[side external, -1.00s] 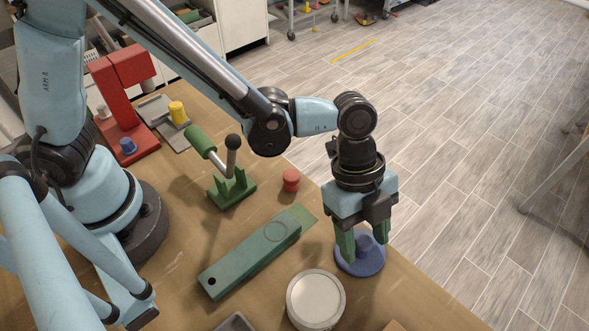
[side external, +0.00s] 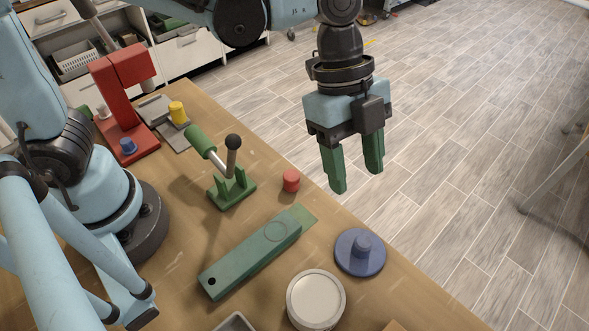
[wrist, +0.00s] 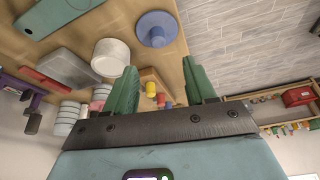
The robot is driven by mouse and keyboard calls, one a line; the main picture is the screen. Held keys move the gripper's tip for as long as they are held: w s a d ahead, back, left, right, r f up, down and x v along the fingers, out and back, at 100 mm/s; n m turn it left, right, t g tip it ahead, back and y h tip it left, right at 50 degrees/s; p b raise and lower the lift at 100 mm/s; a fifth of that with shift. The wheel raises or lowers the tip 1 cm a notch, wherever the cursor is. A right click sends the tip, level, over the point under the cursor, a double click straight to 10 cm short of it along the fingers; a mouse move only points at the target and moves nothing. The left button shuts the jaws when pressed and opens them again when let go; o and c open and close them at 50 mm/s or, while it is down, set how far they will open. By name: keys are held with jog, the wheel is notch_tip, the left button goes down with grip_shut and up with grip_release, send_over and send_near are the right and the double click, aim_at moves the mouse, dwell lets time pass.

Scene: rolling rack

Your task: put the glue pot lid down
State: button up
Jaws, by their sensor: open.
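The blue glue pot lid (side external: 360,253), a round disc with a knob on top, lies flat on the wooden table near its right edge, knob up. It also shows in the wrist view (wrist: 157,29) at the top middle. My gripper (side external: 356,180) is open and empty, raised well above the lid and towards the back. Its two green fingers also show apart in the wrist view (wrist: 162,82). A white round pot (side external: 315,299) stands beside the lid, to its front left; I cannot tell whether it is the glue pot.
A green flat bar (side external: 255,256) lies left of the lid. A small red cylinder (side external: 291,180) and a green lever fixture (side external: 232,187) stand behind it. A red press (side external: 122,95) stands further back. The table edge is close to the lid's right.

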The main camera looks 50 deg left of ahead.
jog(key=a+n+t+y, duration=0.4)
jog(key=a+n+t, duration=0.4)
jog(key=a+n, duration=1.2)
jog(key=a, duration=0.5)
jog(key=shift+w+r, duration=0.2)
jog(key=shift+r, duration=0.15)
